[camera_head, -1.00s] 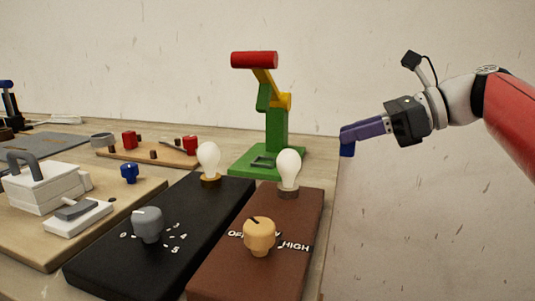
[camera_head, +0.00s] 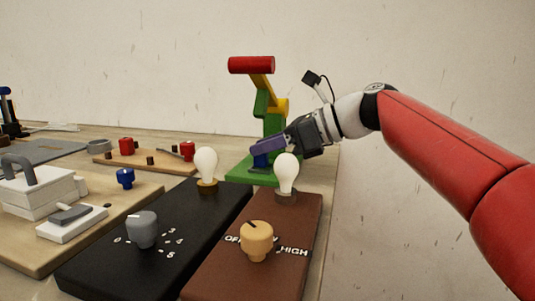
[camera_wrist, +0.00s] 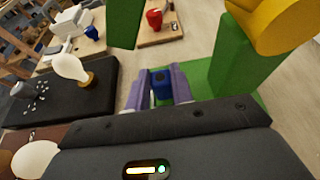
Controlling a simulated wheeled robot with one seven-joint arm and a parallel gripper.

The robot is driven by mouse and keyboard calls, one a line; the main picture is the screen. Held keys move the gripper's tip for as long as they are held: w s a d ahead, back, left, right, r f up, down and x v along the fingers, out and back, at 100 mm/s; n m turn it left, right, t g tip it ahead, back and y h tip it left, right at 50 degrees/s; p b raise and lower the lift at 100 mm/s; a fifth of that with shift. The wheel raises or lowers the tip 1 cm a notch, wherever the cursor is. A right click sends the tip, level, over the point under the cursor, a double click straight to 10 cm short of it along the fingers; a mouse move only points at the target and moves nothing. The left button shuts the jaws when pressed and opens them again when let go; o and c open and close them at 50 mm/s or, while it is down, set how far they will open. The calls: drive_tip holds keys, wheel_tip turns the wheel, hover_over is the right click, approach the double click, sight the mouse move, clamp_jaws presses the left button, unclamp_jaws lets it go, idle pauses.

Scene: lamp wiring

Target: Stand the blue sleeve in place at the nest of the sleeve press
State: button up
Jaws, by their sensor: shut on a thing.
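My gripper (camera_head: 259,154) has purple fingers and is shut on the blue sleeve (camera_wrist: 160,84). In the wrist view the sleeve sits between the two fingertips, with a dark hole in its top. The sleeve press (camera_head: 270,118) is a green stand with a yellow linkage and a red handle (camera_head: 251,65) raised high. My gripper reaches in from the right, low in front of the press column and over its green base (camera_head: 240,175). In the head view the fingers and a bulb hide the nest. I cannot tell whether the sleeve touches the base.
A black dimmer box (camera_head: 160,235) and a brown switch box (camera_head: 255,245), each with a white bulb, stand in front of the press. A wooden board (camera_head: 150,155) with red parts lies to its left. A blue part (camera_head: 125,178) stands farther left.

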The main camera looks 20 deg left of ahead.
drive_tip(key=shift+f, duration=0.45)
drive_tip(key=o, duration=1)
drive_tip(key=shift+r, duration=0.1)
drive_tip(key=p+v, duration=0.1)
drive_tip(key=v, duration=1.1)
